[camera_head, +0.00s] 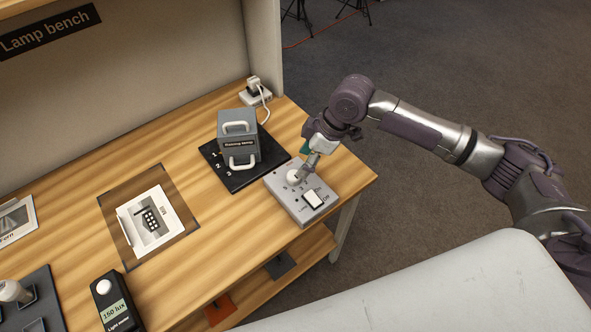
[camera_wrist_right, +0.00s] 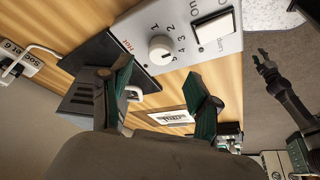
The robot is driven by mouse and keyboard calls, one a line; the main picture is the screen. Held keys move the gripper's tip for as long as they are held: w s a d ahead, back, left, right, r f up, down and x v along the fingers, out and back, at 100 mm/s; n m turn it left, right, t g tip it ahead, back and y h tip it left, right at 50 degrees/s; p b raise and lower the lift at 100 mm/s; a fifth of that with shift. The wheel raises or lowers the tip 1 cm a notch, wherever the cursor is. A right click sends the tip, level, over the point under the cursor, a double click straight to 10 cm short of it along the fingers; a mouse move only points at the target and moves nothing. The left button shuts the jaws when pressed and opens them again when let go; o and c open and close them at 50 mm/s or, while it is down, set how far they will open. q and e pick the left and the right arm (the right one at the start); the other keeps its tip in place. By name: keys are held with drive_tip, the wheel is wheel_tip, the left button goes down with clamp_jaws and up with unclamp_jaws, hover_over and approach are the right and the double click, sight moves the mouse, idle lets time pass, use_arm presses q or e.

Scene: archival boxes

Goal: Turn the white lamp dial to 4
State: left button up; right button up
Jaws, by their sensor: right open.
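The white lamp dial (camera_head: 294,177) is a round knob on top of a grey control box (camera_head: 316,218) at the bench's right end. In the right wrist view the dial (camera_wrist_right: 161,48) has printed numbers around it; its pointer is too small to read. My right gripper (camera_head: 305,170) is over the box at the dial and partly covers it. In the wrist view its green-padded fingers (camera_wrist_right: 160,88) are apart with nothing between them, and the dial shows beyond their tips. A dark claw-like part (camera_wrist_right: 265,62), possibly my left gripper, shows at the wrist view's right.
A white rocker switch (camera_head: 313,199) sits beside the dial. A grey lamp housing with handles (camera_head: 238,137) stands on a black numbered plate (camera_head: 232,182) behind the box. A plug socket (camera_head: 255,97) with a white cable is farther back. A card (camera_head: 150,222) and light meter (camera_head: 116,302) lie leftward.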

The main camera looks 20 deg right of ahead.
sight(294, 175)
drive_tip(key=x, duration=0.6)
drive_tip(key=shift+a+f, duration=0.1)
drive_tip(key=shift+f, duration=0.05)
drive_tip(key=shift+c, duration=0.2)
drive_tip(key=c, duration=1.1)
drive_tip(key=shift+m+p, duration=0.3)
drive_tip(key=shift+p, duration=0.5)
drive_tip(key=m+p, duration=0.1)
drive_tip(key=p, duration=0.1)
drive_tip(key=m+t+p, duration=0.1)
drive_tip(key=m+p, duration=0.1)
drive_tip(key=m+h+p, duration=0.1)
drive_tip(key=p, duration=0.2)
drive_tip(key=shift+s+a+r+m+t, duration=0.1)
drive_tip(key=shift+a+r+m+t, duration=0.05)
drive_tip(key=shift+r+m+t, duration=0.2)
drive_tip(key=shift+f+m+t+h+p, duration=0.15)
drive_tip(key=shift+m+t+h+p, duration=0.1)
drive_tip(key=shift+m+p, duration=0.4)
drive_tip(key=shift+f+m+t+h+p, duration=0.1)
drive_tip(key=shift+m+h+p, duration=0.15)
drive_tip(key=shift+m+p, duration=0.4)
